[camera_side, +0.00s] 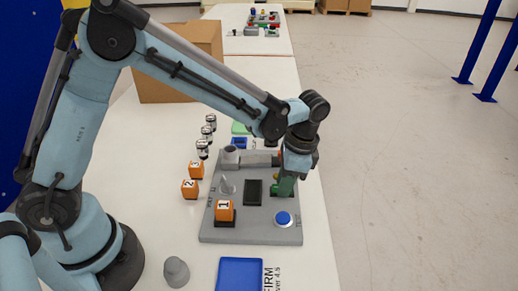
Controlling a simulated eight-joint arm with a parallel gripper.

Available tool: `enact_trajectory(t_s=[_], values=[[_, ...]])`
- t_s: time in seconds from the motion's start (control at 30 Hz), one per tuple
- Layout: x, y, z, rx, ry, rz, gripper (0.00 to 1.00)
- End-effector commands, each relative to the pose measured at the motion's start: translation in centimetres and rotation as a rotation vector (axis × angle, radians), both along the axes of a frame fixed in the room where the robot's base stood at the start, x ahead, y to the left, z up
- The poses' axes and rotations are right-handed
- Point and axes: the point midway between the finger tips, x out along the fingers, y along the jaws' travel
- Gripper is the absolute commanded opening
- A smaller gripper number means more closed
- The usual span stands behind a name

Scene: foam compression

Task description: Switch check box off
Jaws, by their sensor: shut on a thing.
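A grey panel board (231,236) lies on the white table. My gripper (284,188) is over the board's right side, pointing down, and is shut on a green part (286,186) there. The fingertips are small and partly hidden by my wrist, so the exact grip does not show. A blue round button (284,218) in a white ring sits on the board just in front of the gripper. A dark rectangular plate (253,192) is at the board's middle. No check box can be made out clearly.
An orange block marked 1 (225,211) stands on the board's left front. Orange blocks marked 2 (190,188) and 3 (196,170) stand left of the board. A blue tray (240,275) and grey cone (176,271) are in front. A cardboard box (178,85) stands behind.

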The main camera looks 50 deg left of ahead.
Motion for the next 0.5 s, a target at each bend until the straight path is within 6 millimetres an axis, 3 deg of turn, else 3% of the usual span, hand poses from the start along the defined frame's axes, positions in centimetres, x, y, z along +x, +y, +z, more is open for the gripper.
enact_trajectory(t_s=[0.5], values=[[0.20,-0.18,-0.08,0.091,0.090,0.001,0.00]])
